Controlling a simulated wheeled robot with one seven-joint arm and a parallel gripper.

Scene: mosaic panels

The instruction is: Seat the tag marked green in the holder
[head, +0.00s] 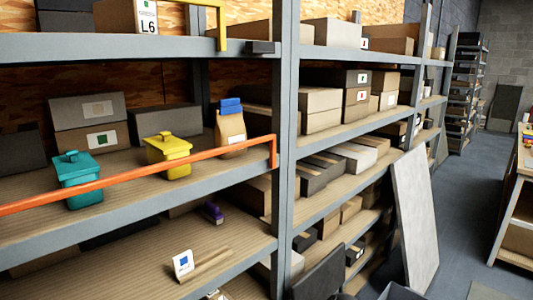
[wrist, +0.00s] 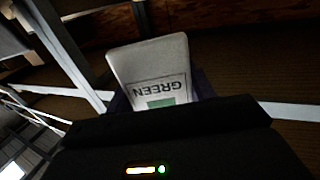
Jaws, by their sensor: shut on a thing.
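My gripper (wrist: 160,112) shows in the wrist view as a dark shape along the bottom, shut on a white tag. The tag marked green (wrist: 150,62) has the word GREEN and a green square, both upside down in this view. Its lower part is hidden by the gripper. In the head view, a light wooden strip (head: 207,266), which looks like the holder, lies on the lower left shelf. A white tag with a blue square (head: 183,264) stands at its left end. My gripper and the green tag cannot be made out in the head view.
A teal canister (head: 78,180), a yellow canister (head: 168,157) and a blue-topped bag (head: 230,128) stand on the shelf above, behind an orange rail (head: 150,174). A small purple object (head: 212,212) sits behind the strip. A grey upright (head: 286,120) stands right of this bay.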

